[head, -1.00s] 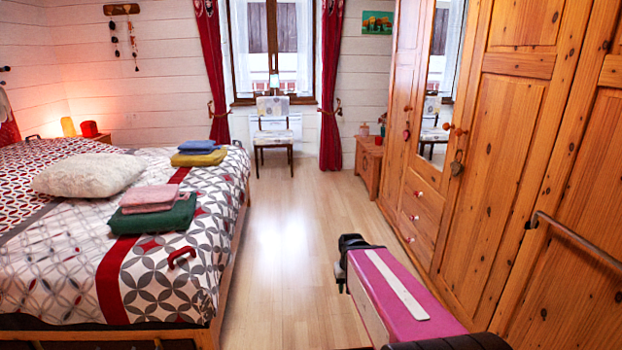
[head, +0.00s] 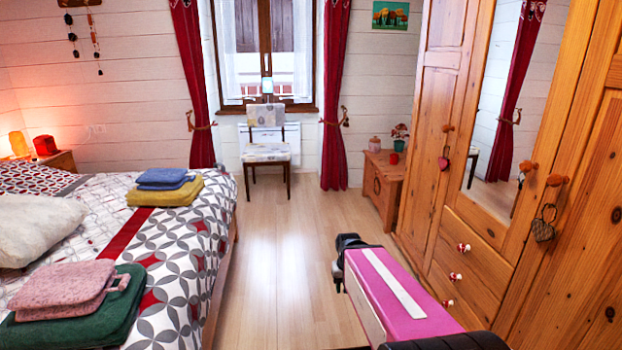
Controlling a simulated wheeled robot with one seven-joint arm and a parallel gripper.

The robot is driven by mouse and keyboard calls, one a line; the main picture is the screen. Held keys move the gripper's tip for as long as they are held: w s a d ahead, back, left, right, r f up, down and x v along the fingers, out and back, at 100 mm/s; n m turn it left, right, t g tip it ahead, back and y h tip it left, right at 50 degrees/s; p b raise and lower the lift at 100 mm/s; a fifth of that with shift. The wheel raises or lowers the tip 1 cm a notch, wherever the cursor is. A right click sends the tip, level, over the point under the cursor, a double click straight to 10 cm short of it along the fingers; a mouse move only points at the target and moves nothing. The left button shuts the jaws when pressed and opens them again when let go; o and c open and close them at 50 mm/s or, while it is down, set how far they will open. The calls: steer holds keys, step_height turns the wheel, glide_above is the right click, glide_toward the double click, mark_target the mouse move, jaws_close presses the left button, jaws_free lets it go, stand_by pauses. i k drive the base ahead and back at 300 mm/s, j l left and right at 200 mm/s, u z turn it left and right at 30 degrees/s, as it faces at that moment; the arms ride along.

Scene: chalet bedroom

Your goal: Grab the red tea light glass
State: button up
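I cannot pick out a red tea light glass for certain. A small glowing red object (head: 45,146) stands on the bedside table (head: 62,160) at the far left, beyond the bed; at this size I cannot tell whether it is a glass or a lamp. My gripper's fingers are not in view.
The bed (head: 180,232) fills the left side, with folded towels on it. Wooden wardrobes (head: 425,130) line the right. Clear wooden floor (head: 282,250) runs between them to a chair (head: 266,152) under the window. An orange object (head: 18,143) stands beside the red one.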

mark_target(394, 161)
steer(key=i, duration=1.8)
steer(key=i+j+z, duration=0.15)
steer(key=i+z, duration=0.3)
steer(key=i, duration=0.2)
steer(key=i+j+z, duration=0.45)
steer(key=i, duration=0.2)
steer(key=i+j+z, duration=0.4)
steer(key=i+j, duration=0.15)
steer(key=i+j+z, duration=0.45)
steer(key=j, duration=0.3)
